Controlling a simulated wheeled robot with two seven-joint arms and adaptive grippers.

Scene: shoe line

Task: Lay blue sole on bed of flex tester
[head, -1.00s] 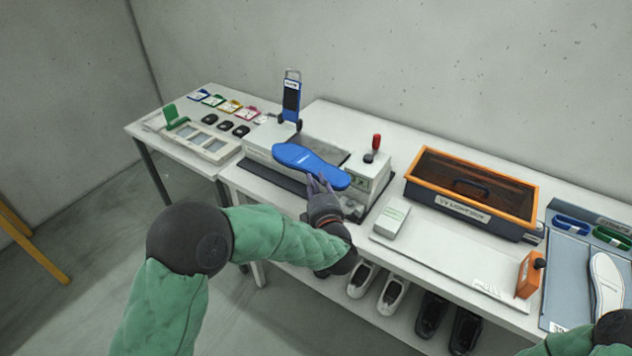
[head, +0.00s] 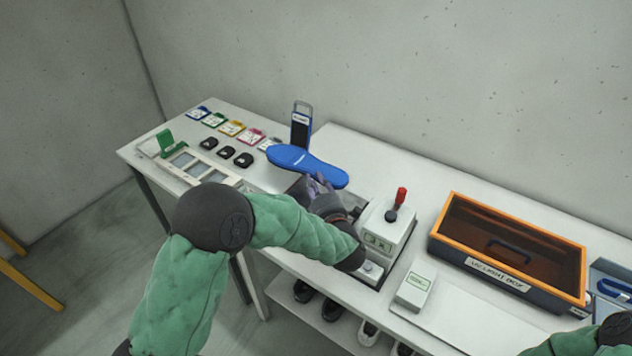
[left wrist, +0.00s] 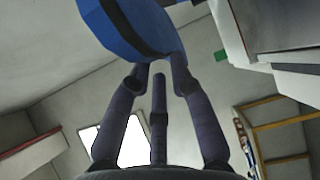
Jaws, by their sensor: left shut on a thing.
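In the left wrist view the fingers (left wrist: 160,75) reach up to the blue sole (left wrist: 135,25). The tester has a grey control box with a red-knobbed lever at its right end and an upright blue-and-dark clamp plate (head: 301,125) at its back left. Its bed is mostly hidden behind my arm, gripper and the sole. My right gripper is out of view.
An orange-rimmed light box (head: 508,250) stands right of the tester, with a small grey box (head: 413,287) before it. Coloured cards, black pieces and a white tray (head: 190,162) lie on the left table. Shoes sit on the shelf below.

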